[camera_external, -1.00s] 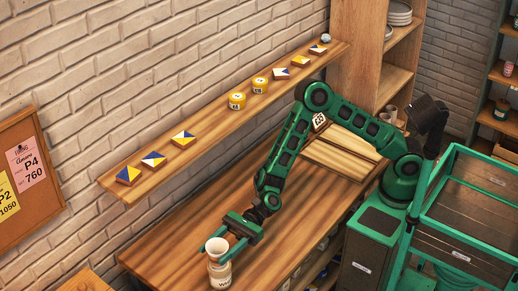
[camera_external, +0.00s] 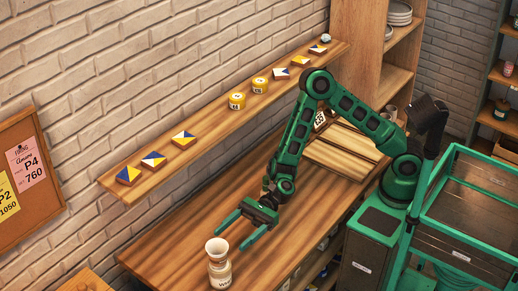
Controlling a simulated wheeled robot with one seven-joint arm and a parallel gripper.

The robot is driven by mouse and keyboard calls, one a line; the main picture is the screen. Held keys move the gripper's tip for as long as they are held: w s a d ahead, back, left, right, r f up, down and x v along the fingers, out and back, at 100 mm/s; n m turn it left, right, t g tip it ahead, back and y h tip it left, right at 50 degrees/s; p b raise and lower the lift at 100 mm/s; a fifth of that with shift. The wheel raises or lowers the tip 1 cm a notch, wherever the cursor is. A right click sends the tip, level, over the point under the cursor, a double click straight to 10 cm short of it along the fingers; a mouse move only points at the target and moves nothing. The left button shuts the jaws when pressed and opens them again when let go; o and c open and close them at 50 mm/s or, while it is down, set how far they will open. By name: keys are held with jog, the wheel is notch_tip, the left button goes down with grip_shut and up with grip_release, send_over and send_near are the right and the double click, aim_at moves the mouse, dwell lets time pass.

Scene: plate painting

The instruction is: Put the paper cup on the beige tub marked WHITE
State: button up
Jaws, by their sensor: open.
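The white paper cup (camera_external: 217,247) stands on top of the beige tub (camera_external: 220,275) near the left front end of the wooden table. The cup looks upright, with its wide mouth up. Dark lettering shows on the tub's front, partly readable. My green gripper (camera_external: 238,232) is open and empty, up and to the right of the cup. Its fingers point toward the cup but are apart from it.
The wooden table (camera_external: 190,225) is clear between the tub and a slatted wooden piece (camera_external: 338,153) at its far right. A wall shelf (camera_external: 215,127) above holds painted tiles and two yellow tubs. A green-framed cart (camera_external: 470,210) stands at right.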

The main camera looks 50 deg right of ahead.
jog(key=shift+d, duration=2)
